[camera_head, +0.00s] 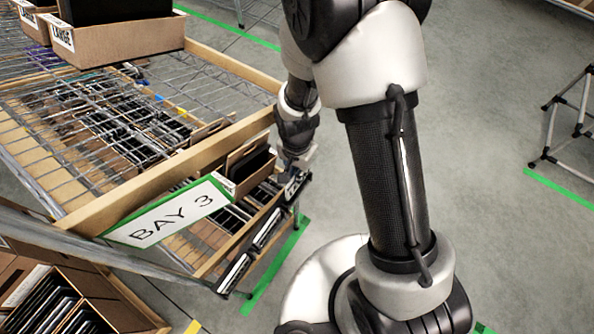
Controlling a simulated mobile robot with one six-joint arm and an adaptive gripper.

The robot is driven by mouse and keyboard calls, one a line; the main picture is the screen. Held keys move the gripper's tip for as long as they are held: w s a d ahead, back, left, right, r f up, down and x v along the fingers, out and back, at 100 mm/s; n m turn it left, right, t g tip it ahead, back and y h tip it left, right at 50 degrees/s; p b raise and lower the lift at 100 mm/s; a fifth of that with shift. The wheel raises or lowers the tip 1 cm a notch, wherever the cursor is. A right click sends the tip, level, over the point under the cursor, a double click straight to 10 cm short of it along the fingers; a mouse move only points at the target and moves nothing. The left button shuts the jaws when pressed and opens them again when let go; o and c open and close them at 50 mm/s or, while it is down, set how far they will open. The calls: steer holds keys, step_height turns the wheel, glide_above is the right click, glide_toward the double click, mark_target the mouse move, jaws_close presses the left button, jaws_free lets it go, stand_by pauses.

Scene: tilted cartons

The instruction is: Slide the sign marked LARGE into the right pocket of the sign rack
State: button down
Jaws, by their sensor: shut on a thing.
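My gripper (296,160) is at the front corner of the wire shelf, partly hidden behind my own wrist. It is shut on a small dark-edged sign with a white face (292,187), which hangs just below it. The lettering on this sign is too small to read. A dark rail (262,238) with pale panels, which looks like the sign rack, runs along the lower front edge of the shelf. The sign is at the rail's far right end. I cannot tell whether it is inside a pocket or only in front of one.
The wire shelf has a wooden edge (165,175) and a green-framed BAY 3 sign (170,215). A carton with a white label (110,48) stands on top. An open carton of dark items (45,300) is at lower left. Floor at right is clear up to a metal frame (568,120).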

steer(key=shift+f+b, duration=2.15)
steer(key=shift+f, duration=0.7)
steer(key=shift+f+b, duration=0.4)
steer(key=c, duration=1.7)
jaws_free()
steer(key=shift+o, duration=0.2)
step_height(320, 180, up, 12)
steer(key=shift+r, duration=0.1)
